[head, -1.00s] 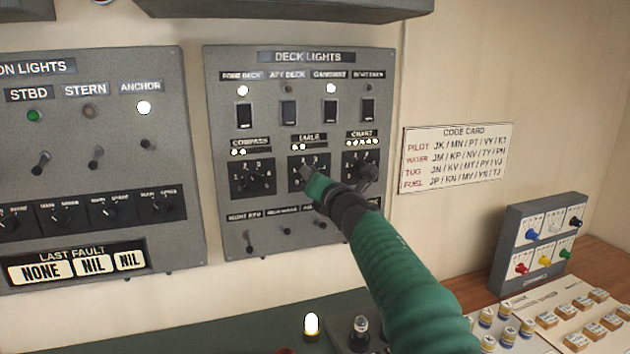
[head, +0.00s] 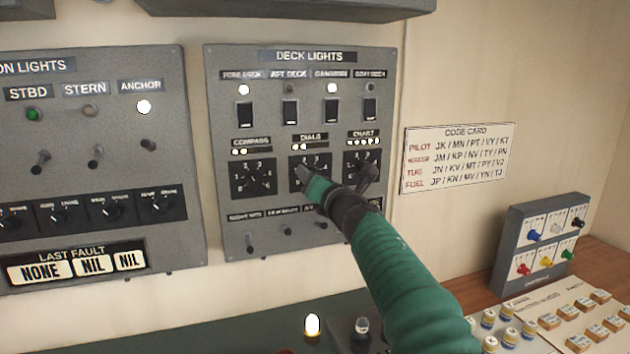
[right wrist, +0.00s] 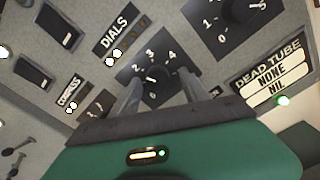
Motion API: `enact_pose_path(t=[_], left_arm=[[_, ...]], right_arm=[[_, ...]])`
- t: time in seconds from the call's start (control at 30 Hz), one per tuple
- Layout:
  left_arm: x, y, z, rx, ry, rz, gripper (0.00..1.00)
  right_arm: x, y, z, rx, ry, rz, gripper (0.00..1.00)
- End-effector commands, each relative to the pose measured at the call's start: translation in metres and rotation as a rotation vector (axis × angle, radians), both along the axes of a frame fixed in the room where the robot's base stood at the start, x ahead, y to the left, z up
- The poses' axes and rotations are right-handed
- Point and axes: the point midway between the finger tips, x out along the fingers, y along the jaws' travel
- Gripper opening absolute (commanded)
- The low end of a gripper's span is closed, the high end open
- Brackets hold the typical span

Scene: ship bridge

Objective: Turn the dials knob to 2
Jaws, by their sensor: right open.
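The DIALS knob (right wrist: 156,80) is dark and round on a black plate with white numbers; the 2, 3 and 4 show in the right wrist view. My right gripper (right wrist: 159,83) is open, with one finger on each side of the knob. I cannot tell whether the fingers touch it or exactly where its pointer sits. In the head view my right gripper (head: 307,172) is at the DIALS plate (head: 297,165) and covers most of the knob. Two lamps (right wrist: 113,57) by the DIALS label are lit. My left gripper is not in view.
Rocker switches (head: 290,112) are above and small toggles (head: 287,229) below. A code card (head: 457,157) hangs right of the panel.

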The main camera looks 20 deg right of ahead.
Motion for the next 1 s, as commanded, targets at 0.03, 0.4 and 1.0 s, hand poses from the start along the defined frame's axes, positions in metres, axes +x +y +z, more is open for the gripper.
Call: enact_pose_path(t=[0.03,0.4,1.0], left_arm=[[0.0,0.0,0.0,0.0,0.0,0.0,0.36],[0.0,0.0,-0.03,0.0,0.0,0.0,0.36],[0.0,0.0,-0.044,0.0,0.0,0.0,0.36]], right_arm=[[0.0,0.0,0.001,0.0,-0.001,0.0,0.53],[-0.057,-0.002,-0.003,0.004,-0.007,0.002,0.53],[-0.166,-0.006,-0.001,-0.001,0.002,0.001,0.53]])
